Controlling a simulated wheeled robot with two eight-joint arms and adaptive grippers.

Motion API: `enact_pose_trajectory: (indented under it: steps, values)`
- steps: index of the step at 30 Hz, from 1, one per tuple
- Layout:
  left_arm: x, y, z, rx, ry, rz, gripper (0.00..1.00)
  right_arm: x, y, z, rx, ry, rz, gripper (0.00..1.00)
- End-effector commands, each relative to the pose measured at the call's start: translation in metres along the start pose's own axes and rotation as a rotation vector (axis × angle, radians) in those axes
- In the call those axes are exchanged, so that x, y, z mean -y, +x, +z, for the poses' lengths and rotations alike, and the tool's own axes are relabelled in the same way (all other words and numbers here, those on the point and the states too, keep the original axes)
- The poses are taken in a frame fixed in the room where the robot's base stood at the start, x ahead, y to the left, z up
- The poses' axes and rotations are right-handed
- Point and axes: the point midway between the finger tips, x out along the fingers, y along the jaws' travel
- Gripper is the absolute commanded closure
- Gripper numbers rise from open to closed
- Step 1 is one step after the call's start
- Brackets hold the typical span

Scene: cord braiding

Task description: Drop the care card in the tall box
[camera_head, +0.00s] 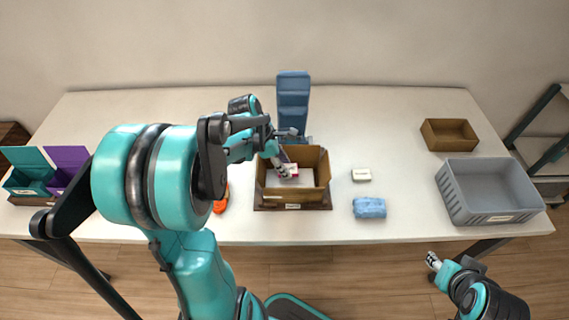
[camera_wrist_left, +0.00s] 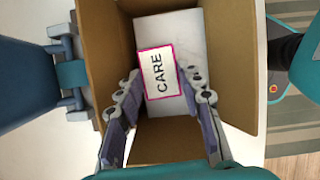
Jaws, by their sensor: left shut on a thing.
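The care card (camera_wrist_left: 158,73) is white with a pink edge and the word CARE. It sits between the fingertips of my left gripper (camera_wrist_left: 160,88), which is shut on it. In the head view the left gripper (camera_head: 284,172) reaches down into the open brown box (camera_head: 293,201), with the card (camera_head: 294,170) partly hidden by the fingers. The brown box also shows around the card in the wrist view (camera_wrist_left: 232,90). A white surface (camera_wrist_left: 195,40) lies below the card inside the box. My right gripper (camera_head: 433,262) is low at the right, off the table; its jaws are too small to read.
A blue stand (camera_head: 292,95) is just behind the box. A small white box (camera_head: 361,174) and a blue bundle (camera_head: 369,208) lie to its right. Farther right are a small brown box (camera_head: 449,135) and a grey crate (camera_head: 488,190). An orange object (camera_head: 221,200) lies left.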

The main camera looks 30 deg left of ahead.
Motion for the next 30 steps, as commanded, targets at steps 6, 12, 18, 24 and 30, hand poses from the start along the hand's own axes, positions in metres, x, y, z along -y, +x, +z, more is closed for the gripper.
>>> enact_pose_trajectory:
  steps: [6,12,18,24,30]
  values:
    - [0.000,0.007,-0.003,0.000,0.000,0.000,0.76,0.000,0.005,0.003,0.000,0.000,0.000,0.60]
    - [0.000,0.006,-0.003,0.000,0.000,0.000,0.47,0.000,0.004,0.003,0.000,0.000,0.000,0.60]
    - [0.000,0.006,-0.003,0.000,0.000,0.000,0.39,0.000,0.004,0.003,0.000,0.000,0.000,0.60]
    - [0.000,0.002,-0.003,0.000,0.000,0.000,0.39,0.000,0.004,0.003,0.000,0.000,0.000,0.60]
    - [0.001,-0.029,-0.003,0.000,-0.002,0.001,0.39,0.000,0.004,0.003,0.000,0.000,0.000,0.60]
